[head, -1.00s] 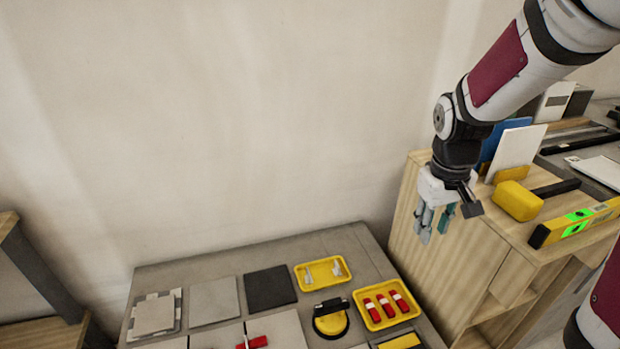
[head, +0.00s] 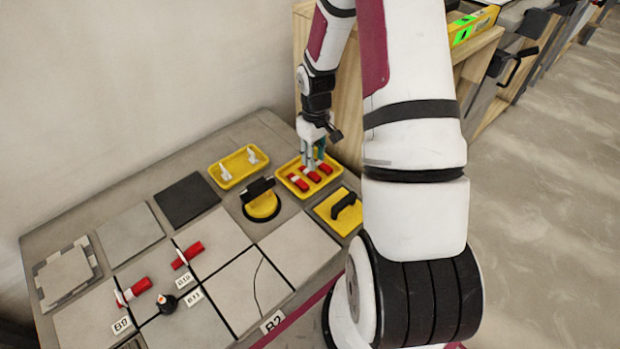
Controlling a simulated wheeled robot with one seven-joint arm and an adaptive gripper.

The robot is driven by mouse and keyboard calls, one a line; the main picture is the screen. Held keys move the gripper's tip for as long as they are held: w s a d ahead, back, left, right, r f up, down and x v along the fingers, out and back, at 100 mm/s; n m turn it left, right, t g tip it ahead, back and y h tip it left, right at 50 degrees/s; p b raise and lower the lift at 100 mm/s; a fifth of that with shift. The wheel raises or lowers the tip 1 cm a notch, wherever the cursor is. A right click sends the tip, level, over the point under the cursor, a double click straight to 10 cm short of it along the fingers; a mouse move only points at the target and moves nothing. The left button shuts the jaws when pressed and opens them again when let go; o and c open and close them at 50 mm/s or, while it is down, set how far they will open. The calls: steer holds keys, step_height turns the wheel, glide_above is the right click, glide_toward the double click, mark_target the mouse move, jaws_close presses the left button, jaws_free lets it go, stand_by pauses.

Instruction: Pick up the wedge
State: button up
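Several red wedges are in view in the head view. Three of them, one of which is this wedge (head: 298,183), lie side by side in a yellow tray (head: 297,195) at the table's far right. My gripper (head: 314,162) points down over the back of this tray, close to the wedges. Its fingers look apart, with nothing seen held between them. Whether they touch a wedge is too small to tell. Two more red wedges, one nearer the middle (head: 188,254) and one at the left (head: 133,290), sit on the tile joints at white clips.
A yellow tray with white clips (head: 222,184), a yellow-and-black suction cup (head: 262,205) and a yellow tool with a black handle (head: 345,206) stand near the wedge tray. Labelled grey tiles (head: 211,240) fill the front. A wooden cabinet (head: 350,120) stands behind.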

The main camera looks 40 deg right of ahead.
mark_target(315, 175)
steer(key=shift+w+d+f+b, duration=0.1)
steer(key=shift+f+b, duration=0.75)
steer(key=shift+f, duration=1.05)
steer(key=shift+w+d+f+b, duration=0.1)
steer(key=shift+f+b, duration=0.7)
steer(key=shift+f, duration=1.1)
steer(key=c, duration=0.6)
